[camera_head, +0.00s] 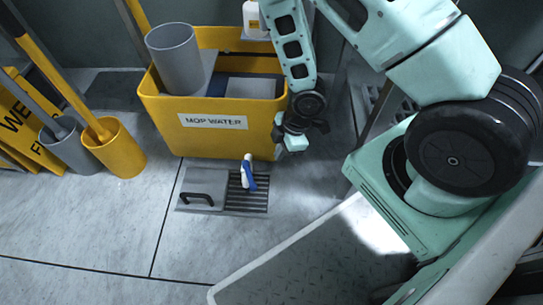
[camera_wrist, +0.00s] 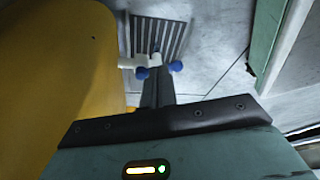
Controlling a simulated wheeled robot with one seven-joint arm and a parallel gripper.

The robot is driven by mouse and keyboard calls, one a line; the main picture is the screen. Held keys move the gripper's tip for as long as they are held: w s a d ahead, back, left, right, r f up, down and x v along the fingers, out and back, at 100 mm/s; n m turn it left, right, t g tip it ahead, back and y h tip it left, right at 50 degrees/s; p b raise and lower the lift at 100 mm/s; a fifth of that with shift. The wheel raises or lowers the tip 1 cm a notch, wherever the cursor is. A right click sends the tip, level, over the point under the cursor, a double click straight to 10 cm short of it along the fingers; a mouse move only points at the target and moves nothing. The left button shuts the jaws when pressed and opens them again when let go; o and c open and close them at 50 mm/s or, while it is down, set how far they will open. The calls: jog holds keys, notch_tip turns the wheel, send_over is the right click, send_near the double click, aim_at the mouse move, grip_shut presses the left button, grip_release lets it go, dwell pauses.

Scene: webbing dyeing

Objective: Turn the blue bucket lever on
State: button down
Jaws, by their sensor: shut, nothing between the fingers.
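A yellow bucket (camera_head: 215,135) labelled MOP WATER stands on the floor against the back, and its yellow side (camera_wrist: 65,60) fills the left of the wrist view. In the head view a white fitting with a blue lever (camera_head: 250,181) shows low in front of the bucket, above a floor grate. In the wrist view the white fitting (camera_wrist: 130,62) comes out from the bucket, with blue lever ends (camera_wrist: 176,66) on both sides of my fingers. My gripper (camera_head: 291,145) is at the bucket's right front corner. Its dark fingers (camera_wrist: 157,75) are shut and empty; contact with the lever cannot be told.
A floor drain grate (camera_head: 248,200) lies beside a grey plate with a black handle (camera_head: 198,199). A grey bin (camera_head: 175,60) sits on the yellow bucket. Yellow and grey holders (camera_head: 118,150) with poles stand left. Open floor (camera_head: 95,230) lies front left.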

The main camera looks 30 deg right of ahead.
aim_at(249, 175)
jog(key=w+a+f+b, duration=0.1)
jog(key=a+f+b, duration=0.5)
jog(key=f+b, duration=0.1)
jog(key=shift+w+f, duration=0.25)
jog(key=shift+f, duration=0.5)
